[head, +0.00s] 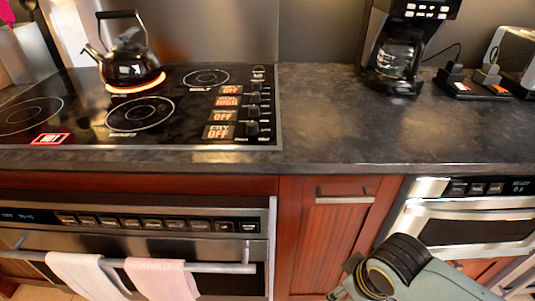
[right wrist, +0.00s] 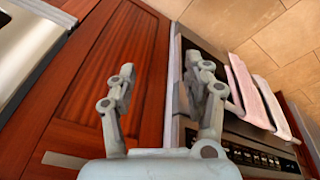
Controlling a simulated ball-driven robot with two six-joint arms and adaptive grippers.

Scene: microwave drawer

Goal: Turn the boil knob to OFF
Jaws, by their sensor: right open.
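The cooktop (head: 175,108) carries a column of black knobs along its right side, with lit labels beside them. One label reads HIGH, and the knob next to it (head: 254,98) is the likely boil knob; the small word above HIGH is hard to read. The other labels read OFF. A black kettle (head: 130,65) sits on a glowing orange burner at the back. My right gripper (right wrist: 162,75) is open and empty in the right wrist view, in front of the cabinet and oven fronts. In the head view my right arm is low, below the counter and away from the knobs. My left gripper is out of view.
A coffee maker (head: 398,50) and a toaster (head: 515,60) stand at the back right. The counter (head: 340,125) right of the cooktop is clear. Two towels (head: 160,278) hang on the oven handle below. A red HOT sign (head: 50,139) glows at the cooktop's front left.

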